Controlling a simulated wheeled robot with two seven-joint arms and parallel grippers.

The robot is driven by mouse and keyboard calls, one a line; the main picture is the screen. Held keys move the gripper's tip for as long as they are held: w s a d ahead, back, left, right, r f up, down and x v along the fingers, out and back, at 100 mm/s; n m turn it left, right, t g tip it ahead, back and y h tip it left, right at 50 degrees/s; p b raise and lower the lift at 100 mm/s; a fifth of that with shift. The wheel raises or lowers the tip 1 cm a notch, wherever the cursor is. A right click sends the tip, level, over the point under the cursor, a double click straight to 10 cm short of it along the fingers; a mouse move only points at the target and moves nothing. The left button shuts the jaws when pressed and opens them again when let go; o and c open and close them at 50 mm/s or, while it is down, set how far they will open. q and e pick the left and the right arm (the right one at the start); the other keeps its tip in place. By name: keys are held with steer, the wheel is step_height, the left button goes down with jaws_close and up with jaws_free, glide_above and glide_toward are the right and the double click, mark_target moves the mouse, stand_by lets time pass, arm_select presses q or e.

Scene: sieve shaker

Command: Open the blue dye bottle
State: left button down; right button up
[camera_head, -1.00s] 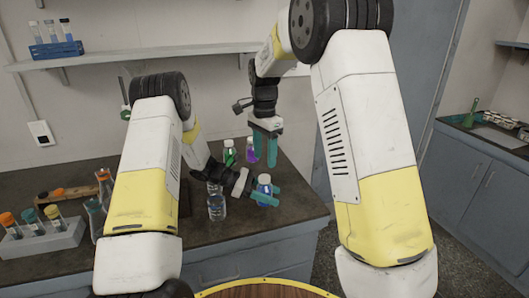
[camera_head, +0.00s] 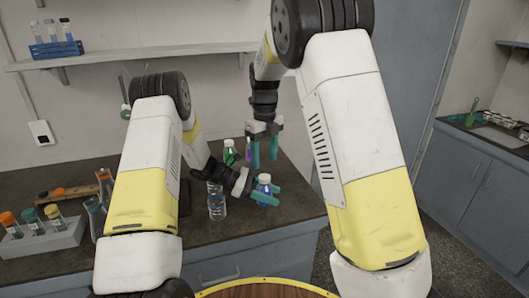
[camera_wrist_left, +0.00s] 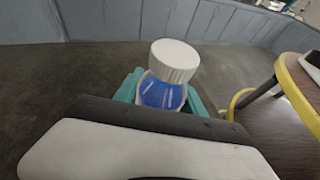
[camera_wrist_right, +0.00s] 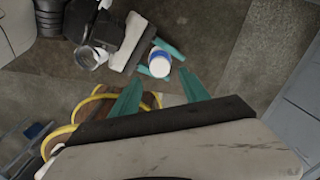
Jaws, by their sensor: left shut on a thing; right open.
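The blue dye bottle (camera_head: 264,188) has a white cap and stands upright near the front right of the counter. My left gripper (camera_head: 266,192) is shut around its body with teal fingers. In the left wrist view the white cap (camera_wrist_left: 174,61) stands above the fingers, over the blue body (camera_wrist_left: 162,94). My right gripper (camera_head: 264,152) points down, open and empty, above and slightly behind the bottle. In the right wrist view its open fingers (camera_wrist_right: 162,95) are apart, and the capped bottle (camera_wrist_right: 160,64) shows beyond them, between the left fingers.
A green bottle (camera_head: 229,154) and a purple bottle (camera_head: 248,150) stand behind. A grey rack with flasks (camera_head: 42,233) is at the left. A round yellow-edged table (camera_head: 262,287) is in front.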

mark_target(265, 176)
steer(key=shift+f, duration=3.15)
jaws_close()
